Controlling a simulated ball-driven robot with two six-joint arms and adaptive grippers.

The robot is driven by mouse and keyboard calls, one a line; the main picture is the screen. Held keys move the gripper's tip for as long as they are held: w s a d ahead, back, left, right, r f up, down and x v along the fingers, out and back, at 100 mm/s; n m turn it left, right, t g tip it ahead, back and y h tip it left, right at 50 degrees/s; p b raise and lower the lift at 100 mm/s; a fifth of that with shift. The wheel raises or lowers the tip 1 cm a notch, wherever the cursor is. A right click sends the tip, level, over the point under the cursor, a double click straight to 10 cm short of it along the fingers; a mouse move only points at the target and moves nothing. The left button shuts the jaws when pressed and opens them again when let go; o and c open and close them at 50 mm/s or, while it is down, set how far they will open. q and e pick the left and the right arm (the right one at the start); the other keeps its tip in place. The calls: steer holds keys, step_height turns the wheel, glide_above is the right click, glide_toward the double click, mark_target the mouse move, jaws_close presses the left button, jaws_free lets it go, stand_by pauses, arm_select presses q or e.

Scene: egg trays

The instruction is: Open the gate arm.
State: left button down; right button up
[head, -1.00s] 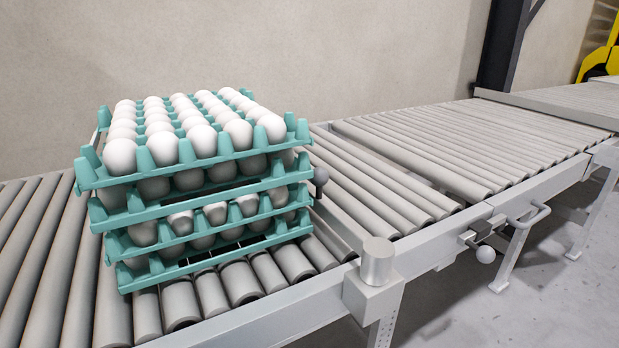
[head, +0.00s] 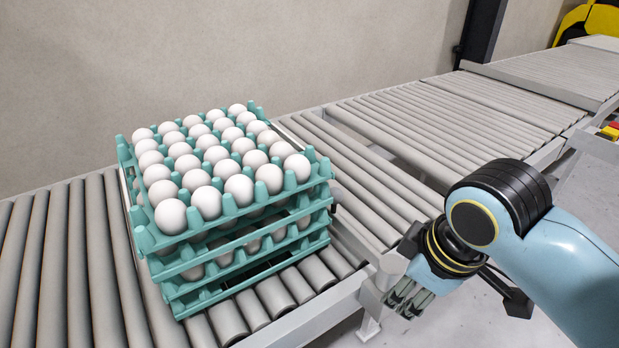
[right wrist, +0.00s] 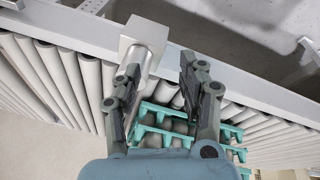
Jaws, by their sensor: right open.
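The gate post (head: 391,268), a grey cylinder on a square block, stands on the conveyor's near side rail. The gate arm (head: 352,240) is a pale bar running from the post across the rollers, along the right side of the tray stack (head: 240,232); the stack and my gripper hide parts of it. In the right wrist view my right gripper (right wrist: 160,72) is open, with nothing held between the fingers. There the post (right wrist: 146,35) shows just beyond the left finger. My left gripper is out of view.
The teal trays full of white eggs sit on the rollers left of the gate arm. The roller conveyor (head: 460,115) beyond the gate arm is empty. A dark column (head: 482,32) stands at the back.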

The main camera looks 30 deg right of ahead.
steer(key=w+r+n, duration=0.2)
steer(key=w+n, duration=0.1)
steer(key=shift+w+a+r, duration=0.15)
steer(key=shift+w+a, duration=0.05)
steer(key=shift+w, duration=0.1)
steer(key=n+g+y, duration=0.2)
steer(key=n, duration=1.5)
glide_toward(337, 189)
steer(key=shift+t, duration=0.3)
steer(key=x, duration=1)
steer(key=shift+s+a+f, duration=0.1)
steer(key=shift+s+f, duration=0.15)
steer(key=shift+f, duration=0.1)
jaws_close()
